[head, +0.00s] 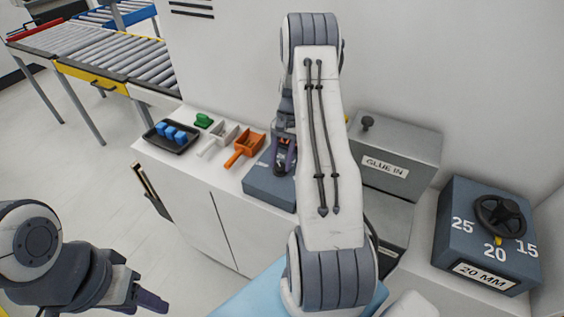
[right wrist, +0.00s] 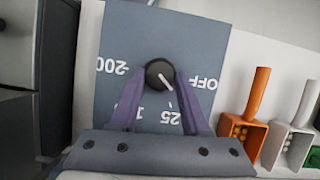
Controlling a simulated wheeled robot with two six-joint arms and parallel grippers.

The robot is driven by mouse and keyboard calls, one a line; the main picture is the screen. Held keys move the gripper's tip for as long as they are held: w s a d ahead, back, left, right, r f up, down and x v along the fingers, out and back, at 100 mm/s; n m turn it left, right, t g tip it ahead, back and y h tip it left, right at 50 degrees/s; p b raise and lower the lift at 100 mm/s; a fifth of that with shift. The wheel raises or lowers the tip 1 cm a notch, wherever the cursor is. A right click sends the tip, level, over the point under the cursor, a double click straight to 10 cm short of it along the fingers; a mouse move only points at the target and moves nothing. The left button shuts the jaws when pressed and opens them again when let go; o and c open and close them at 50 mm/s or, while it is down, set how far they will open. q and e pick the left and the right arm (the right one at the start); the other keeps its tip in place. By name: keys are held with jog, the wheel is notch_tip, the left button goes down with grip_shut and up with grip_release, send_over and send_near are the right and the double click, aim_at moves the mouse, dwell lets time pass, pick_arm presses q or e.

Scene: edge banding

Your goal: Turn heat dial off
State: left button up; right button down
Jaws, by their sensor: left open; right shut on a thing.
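The heat dial (right wrist: 160,75) is a round dark knob on a blue-grey panel (right wrist: 195,35) in the right wrist view. Its white pointer line slants to the lower right, between the OFF mark and the 25 mark. My right gripper (right wrist: 160,88) is shut on the dial, one purple finger on each side. In the head view my right gripper (head: 284,158) is above the blue-grey box (head: 262,188), and the arm hides part of the box and the dial. My left gripper (head: 148,300) is open and empty at the lower left, away from the counter.
Orange scoop (head: 244,148), white scoop (head: 222,136) and black tray (head: 172,137) with blue blocks lie left of the box. The GLUE IN box (head: 400,150) and a 20 MM dial box (head: 470,245) stand to the right.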

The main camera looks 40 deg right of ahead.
jog(key=n, duration=0.2)
jog(key=n+g+h, duration=0.1)
jog(key=shift+w+a+n+b, duration=0.1)
jog(key=shift+w+n+b, duration=0.1)
jog(key=shift+n+b, duration=0.15)
jog(key=shift+w+a+n+g+h, duration=0.1)
jog(key=shift+n+g+h, duration=0.4)
jog(key=shift+n, duration=1.75)
jog(key=shift+c, duration=1.9)
grip_release()
jog(key=b+v, duration=0.3)
jog(key=v, duration=0.7)
jog(key=shift+r+b, duration=0.3)
jog(key=shift+a, duration=0.2)
